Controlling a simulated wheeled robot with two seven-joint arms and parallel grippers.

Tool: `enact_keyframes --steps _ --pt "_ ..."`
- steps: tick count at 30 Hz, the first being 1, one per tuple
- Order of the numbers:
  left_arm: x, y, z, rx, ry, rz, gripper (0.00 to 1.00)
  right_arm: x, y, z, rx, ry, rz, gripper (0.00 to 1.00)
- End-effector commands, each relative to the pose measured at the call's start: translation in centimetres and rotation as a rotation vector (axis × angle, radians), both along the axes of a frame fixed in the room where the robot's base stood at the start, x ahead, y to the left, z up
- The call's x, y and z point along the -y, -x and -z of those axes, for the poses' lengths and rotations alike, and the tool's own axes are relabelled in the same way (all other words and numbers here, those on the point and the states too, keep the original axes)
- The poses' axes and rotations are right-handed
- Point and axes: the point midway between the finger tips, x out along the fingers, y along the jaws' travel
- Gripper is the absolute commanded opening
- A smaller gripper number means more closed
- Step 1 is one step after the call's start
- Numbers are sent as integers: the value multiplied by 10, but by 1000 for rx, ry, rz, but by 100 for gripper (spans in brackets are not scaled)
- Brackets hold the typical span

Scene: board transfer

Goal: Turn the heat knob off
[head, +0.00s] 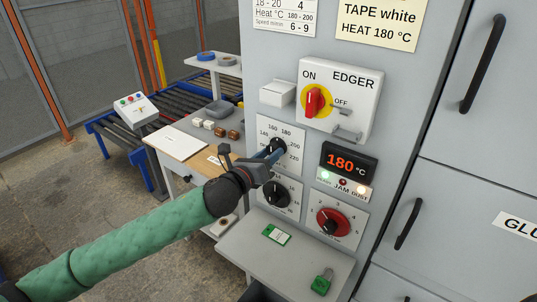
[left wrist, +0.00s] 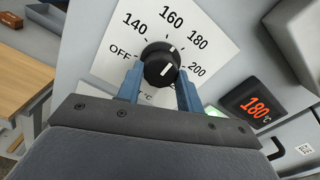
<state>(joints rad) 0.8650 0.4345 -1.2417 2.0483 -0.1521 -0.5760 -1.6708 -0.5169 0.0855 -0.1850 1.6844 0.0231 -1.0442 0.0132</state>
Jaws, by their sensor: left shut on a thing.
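The heat knob (head: 277,144) is a round black knob on a white dial plate (head: 291,131) on the grey machine front. In the left wrist view the knob (left wrist: 160,64) has a white mark pointing up and slightly right, toward the 160–180 side of the scale; OFF is printed at the left. My left gripper (head: 275,154) reaches in from the left and is shut on the knob. Its two blue fingers stand on either side of the knob in the left wrist view (left wrist: 160,72). My right gripper is not in view.
A red display (head: 346,161) reads 180 °C. Around the dial are a black knob (head: 275,195) below, a red knob (head: 333,222) lower right, and the EDGER box (head: 347,85) with a red switch above. A grey shelf (head: 285,262) juts out below.

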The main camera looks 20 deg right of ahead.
Motion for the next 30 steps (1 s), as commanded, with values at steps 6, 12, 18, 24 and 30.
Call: enact_keyframes --steps 6,12,18,24,30 --pt "0 0 -1 -164 128 -1 14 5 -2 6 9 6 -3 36" --pt "0 0 -1 -313 245 -1 14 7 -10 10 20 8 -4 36" --pt "0 0 -2 -463 362 -1 14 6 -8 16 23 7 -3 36" --pt "0 0 -2 -613 479 -1 14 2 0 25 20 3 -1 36" --pt "0 0 -3 -762 597 -2 14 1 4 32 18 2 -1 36"
